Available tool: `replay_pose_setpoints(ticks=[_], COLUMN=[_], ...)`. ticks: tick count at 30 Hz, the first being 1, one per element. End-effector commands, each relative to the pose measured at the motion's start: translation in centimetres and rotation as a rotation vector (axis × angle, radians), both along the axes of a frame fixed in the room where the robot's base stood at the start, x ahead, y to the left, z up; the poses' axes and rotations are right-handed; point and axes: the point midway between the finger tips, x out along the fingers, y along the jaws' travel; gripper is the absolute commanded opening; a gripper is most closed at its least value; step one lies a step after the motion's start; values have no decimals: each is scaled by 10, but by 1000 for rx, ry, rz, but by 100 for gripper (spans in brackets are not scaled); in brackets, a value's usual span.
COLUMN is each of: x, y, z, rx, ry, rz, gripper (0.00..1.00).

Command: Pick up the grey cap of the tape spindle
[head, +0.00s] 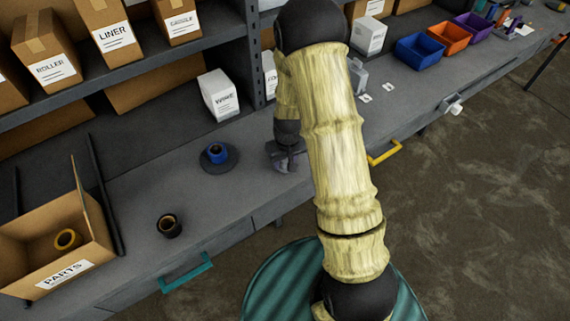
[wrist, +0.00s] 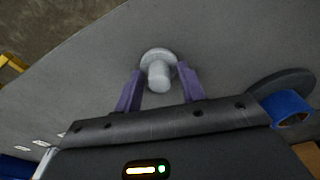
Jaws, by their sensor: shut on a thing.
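The grey cap (wrist: 158,62), a disc with a short round stem, is between the purple fingers of my gripper (wrist: 160,72) in the wrist view. The fingers are shut on its stem. In the head view my gripper (head: 286,158) is low over the bench, and the cap cannot be made out clearly there. The tape spindle's dark round base (head: 212,165) stands on the bench to the left of my gripper, with a blue tape roll (head: 217,151) on it. Base (wrist: 272,80) and blue roll (wrist: 287,106) also show at the right of the wrist view.
A black-and-brown roll (head: 169,225) stands on the bench at left, near a PARTS box (head: 62,275) with a yellow ring inside. A WIRE box (head: 219,96) is behind the spindle. Coloured bins (head: 420,52) stand far right. The bench around my gripper is mostly clear.

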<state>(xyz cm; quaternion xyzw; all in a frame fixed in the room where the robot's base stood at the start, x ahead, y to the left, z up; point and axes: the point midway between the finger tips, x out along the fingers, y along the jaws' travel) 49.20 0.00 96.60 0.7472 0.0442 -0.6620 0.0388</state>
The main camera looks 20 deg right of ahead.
Motion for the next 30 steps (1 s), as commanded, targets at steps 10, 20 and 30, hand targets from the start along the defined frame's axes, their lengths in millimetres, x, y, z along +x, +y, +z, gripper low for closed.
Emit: replay_pose_setpoints(ticks=[10,20,30], x=[0,1,1], y=[0,0,0], z=[2,38,92], rx=[0,0,-1], ry=[-1,-6,-4], rz=[0,1,1], gripper=[19,19,19])
